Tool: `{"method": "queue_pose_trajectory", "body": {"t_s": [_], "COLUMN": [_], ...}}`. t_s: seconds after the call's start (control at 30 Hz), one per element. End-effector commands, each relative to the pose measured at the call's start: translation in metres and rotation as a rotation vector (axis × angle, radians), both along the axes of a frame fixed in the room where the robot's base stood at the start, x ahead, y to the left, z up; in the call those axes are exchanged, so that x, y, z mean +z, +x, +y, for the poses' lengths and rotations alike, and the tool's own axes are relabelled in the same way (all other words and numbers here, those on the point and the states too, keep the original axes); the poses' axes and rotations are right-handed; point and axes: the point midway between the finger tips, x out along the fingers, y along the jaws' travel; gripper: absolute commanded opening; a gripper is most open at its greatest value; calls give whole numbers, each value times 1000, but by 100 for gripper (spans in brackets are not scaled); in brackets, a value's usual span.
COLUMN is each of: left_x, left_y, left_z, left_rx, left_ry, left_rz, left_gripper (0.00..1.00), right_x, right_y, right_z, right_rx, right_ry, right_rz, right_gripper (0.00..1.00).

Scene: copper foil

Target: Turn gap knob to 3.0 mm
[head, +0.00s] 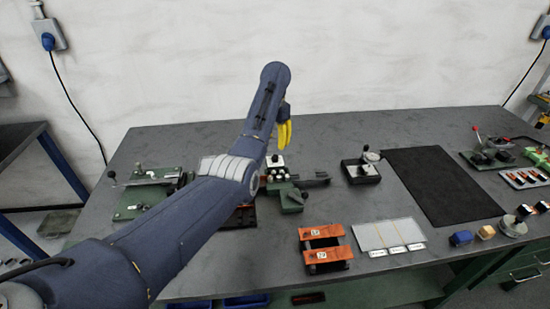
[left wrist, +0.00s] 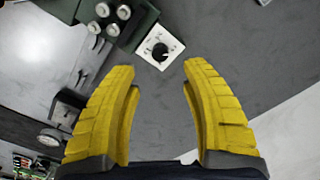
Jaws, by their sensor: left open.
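The gap knob (left wrist: 160,52) is a small round black knob on a white square dial plate (left wrist: 147,57) in the left wrist view. The dial's marks are too small to read, so I cannot tell its setting. In the head view the white dial plate (head: 276,159) shows just below my left gripper (head: 285,134). My left gripper has yellow fingers and also shows in the left wrist view (left wrist: 160,68). It is open and empty, its fingers apart, with the knob beyond the fingertips near the gap between them. My right gripper is not in view.
A dark green machine part with several silver cylinders (left wrist: 112,12) adjoins the dial plate. My left arm hides part of the bench.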

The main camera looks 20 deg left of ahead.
Motion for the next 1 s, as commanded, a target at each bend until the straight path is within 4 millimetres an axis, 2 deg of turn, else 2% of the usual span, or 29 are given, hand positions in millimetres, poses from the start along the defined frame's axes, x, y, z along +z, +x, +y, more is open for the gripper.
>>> {"method": "queue_pose_trajectory", "body": {"t_s": [0.03, 0.2, 0.5, 0.7, 1.0], "left_x": [-11, -39, -72, -81, -82], "left_y": [-1, 0, 0, 0, 0], "left_z": [2, 1, 0, 1, 0], "left_rx": [3, 2, 2, 1, 1], "left_ry": [3, 3, 0, 1, 1], "left_rz": [3, 2, 1, 0, -1], "left_gripper": [46, 46, 46, 46, 46], "right_x": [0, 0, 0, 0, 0], "right_y": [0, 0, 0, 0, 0], "right_z": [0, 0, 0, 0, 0], "right_rx": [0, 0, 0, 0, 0], "right_ry": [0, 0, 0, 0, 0], "right_rz": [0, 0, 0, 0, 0], "right_gripper": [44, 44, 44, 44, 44]}}
